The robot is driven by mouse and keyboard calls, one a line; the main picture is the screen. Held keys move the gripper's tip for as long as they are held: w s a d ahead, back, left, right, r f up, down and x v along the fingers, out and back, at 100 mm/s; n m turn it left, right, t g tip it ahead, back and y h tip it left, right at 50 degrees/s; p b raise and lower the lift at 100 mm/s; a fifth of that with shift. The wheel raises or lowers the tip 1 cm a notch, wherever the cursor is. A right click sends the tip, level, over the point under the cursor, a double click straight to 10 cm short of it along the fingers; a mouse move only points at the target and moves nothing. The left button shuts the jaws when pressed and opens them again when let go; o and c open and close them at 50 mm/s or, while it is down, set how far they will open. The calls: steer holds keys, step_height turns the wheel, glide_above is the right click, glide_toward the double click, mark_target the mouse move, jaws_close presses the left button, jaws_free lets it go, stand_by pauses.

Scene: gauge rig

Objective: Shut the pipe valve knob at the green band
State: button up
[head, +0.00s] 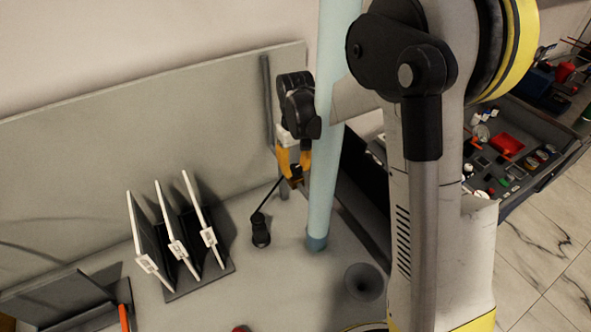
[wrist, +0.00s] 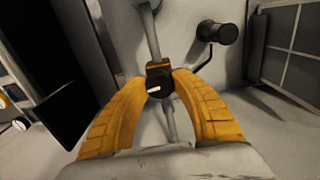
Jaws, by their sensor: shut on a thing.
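The valve knob (wrist: 160,84) is black with a white pointer mark, and it sits on a thin grey vertical pipe (wrist: 150,35) in the wrist view. The mark lies nearly level across its face. My gripper (wrist: 160,78) has its yellow fingers closed on both sides of the knob. In the head view my gripper (head: 293,165) is at the pipe (head: 267,100) in front of the grey back panel, and the knob is mostly hidden by the fingers. I cannot make out a green band in either view.
A black-handled crank (head: 261,231) stands just left of the pipe, and also shows in the wrist view (wrist: 224,33). A rack with white-edged plates (head: 178,250) is further left. A thick pale blue post (head: 325,180) stands close right of my gripper. A drawer of small parts (head: 505,150) is far right.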

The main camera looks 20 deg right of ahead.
mark_target(295, 168)
steer(key=shift+m, duration=0.9)
steer(key=o, duration=1.2)
steer(key=shift+r, duration=0.1)
step_height(295, 168, up, 12)
